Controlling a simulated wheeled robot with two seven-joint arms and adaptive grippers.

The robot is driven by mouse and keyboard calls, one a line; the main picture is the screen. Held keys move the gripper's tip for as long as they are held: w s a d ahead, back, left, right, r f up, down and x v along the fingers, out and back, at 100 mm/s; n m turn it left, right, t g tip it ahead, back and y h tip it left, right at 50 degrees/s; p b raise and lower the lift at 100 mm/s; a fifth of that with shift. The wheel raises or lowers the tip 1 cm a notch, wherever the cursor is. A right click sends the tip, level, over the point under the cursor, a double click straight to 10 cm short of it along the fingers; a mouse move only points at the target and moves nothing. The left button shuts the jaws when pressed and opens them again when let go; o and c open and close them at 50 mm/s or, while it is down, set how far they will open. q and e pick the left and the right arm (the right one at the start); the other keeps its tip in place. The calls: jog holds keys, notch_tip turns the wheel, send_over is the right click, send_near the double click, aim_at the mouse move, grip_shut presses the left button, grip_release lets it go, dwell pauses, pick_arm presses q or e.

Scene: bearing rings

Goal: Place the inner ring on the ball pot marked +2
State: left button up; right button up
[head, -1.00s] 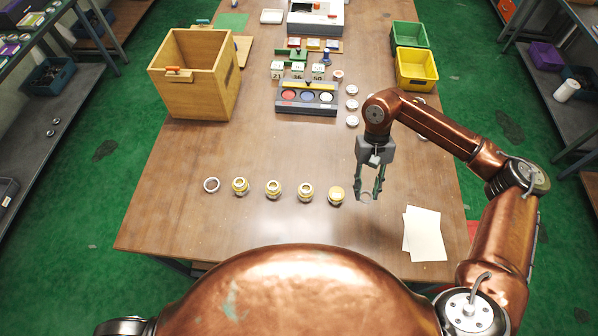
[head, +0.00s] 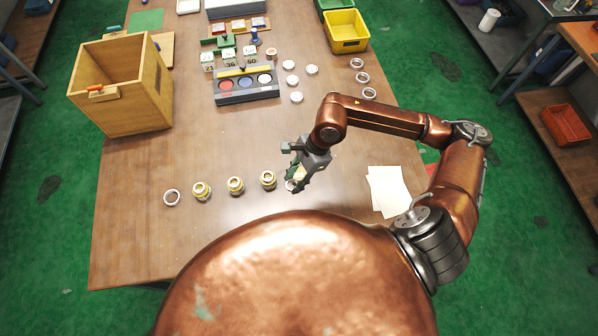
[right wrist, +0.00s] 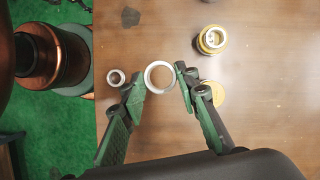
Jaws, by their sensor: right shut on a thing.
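My right gripper (head: 293,186) is shut on a silver ring, the inner ring (right wrist: 159,77), which shows between the fingertips in the right wrist view. The gripper is low over the right end of a row of yellow ball pots. Three pots stand clear of it, left (head: 201,190), middle (head: 235,186) and right (head: 268,180). Another pot (head: 300,172) is mostly hidden behind the gripper. In the right wrist view a pot (right wrist: 211,39) stands to the upper right, apart from the ring. No +2 mark is legible. My left gripper is not in view.
A small ring (right wrist: 116,77) lies near the table edge. A wooden box (head: 120,85), a dark tray with coloured discs (head: 246,88) and white papers (head: 388,190) stand apart. The middle table is clear.

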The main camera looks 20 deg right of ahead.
jog(key=m, duration=0.1)
jog(key=s+a+m+t, duration=0.1)
jog(key=m, duration=0.1)
jog(key=a+m+t, duration=0.1)
jog(key=shift+s+r+m, duration=0.25)
jog(key=shift+r+m, duration=0.1)
jog(key=shift+m, duration=0.05)
jog(key=s+a+r+m+t+h, duration=0.1)
jog(key=a+m, duration=0.1)
jog(key=m, duration=0.3)
jog(key=p, duration=0.3)
send_over(298, 173)
jog(key=s, duration=0.2)
jog(key=shift+h, duration=0.3)
jog(key=f, duration=0.9)
jog(key=shift+w+d, duration=0.2)
jog(key=shift+w, duration=0.05)
jog(key=shift+w+d+f, duration=0.2)
jog(key=shift+f, duration=0.2)
notch_tip(298, 173, down, 3)
jog(key=shift+w+f, duration=0.1)
